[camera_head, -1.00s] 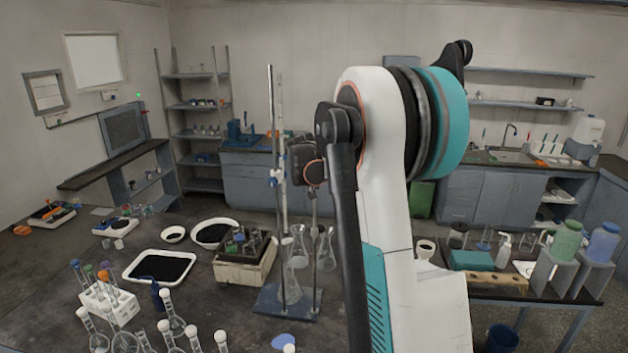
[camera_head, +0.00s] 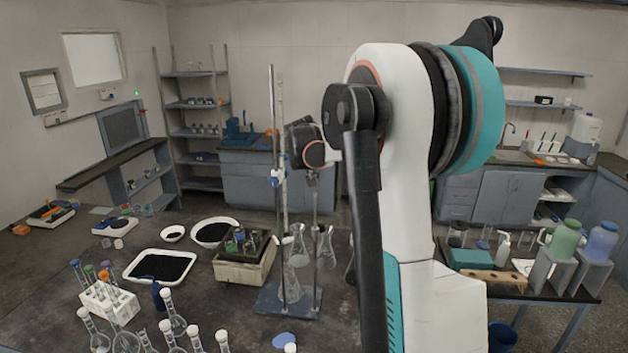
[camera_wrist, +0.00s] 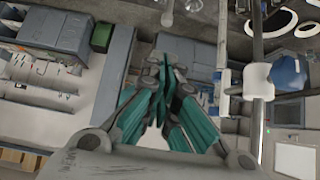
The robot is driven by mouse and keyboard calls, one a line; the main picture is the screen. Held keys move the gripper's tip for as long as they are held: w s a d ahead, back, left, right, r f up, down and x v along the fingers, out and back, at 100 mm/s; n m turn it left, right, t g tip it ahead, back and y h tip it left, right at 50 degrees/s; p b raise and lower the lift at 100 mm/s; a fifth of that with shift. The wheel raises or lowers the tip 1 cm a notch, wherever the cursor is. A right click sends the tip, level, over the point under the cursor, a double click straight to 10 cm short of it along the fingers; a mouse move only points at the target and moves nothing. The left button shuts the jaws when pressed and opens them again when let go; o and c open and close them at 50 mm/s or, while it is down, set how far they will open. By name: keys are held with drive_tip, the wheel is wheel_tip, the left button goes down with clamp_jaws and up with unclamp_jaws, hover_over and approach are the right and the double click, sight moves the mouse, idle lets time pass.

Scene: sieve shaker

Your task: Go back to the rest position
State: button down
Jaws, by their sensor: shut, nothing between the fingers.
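My gripper (camera_wrist: 170,78) shows in the wrist view with its teal and grey fingers drawn together and nothing between them. In the head view my white and teal arm rises through the middle right, and the gripper itself is mostly hidden behind the arm and the stand. The stand's metal rod (camera_head: 283,160) with its blue clamp rises from a blue base (camera_head: 288,301) just left of my arm. In the wrist view the rod (camera_wrist: 258,60) and a white and blue clamp (camera_wrist: 275,75) are close on the right of the fingers, apart from them.
Glass flasks (camera_head: 299,245) stand around the stand. A side table (camera_head: 520,291) with jars is on the right. Open floor lies behind.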

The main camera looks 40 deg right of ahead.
drive_tip(key=v, duration=0.7)
drive_tip(key=shift+b, duration=0.3)
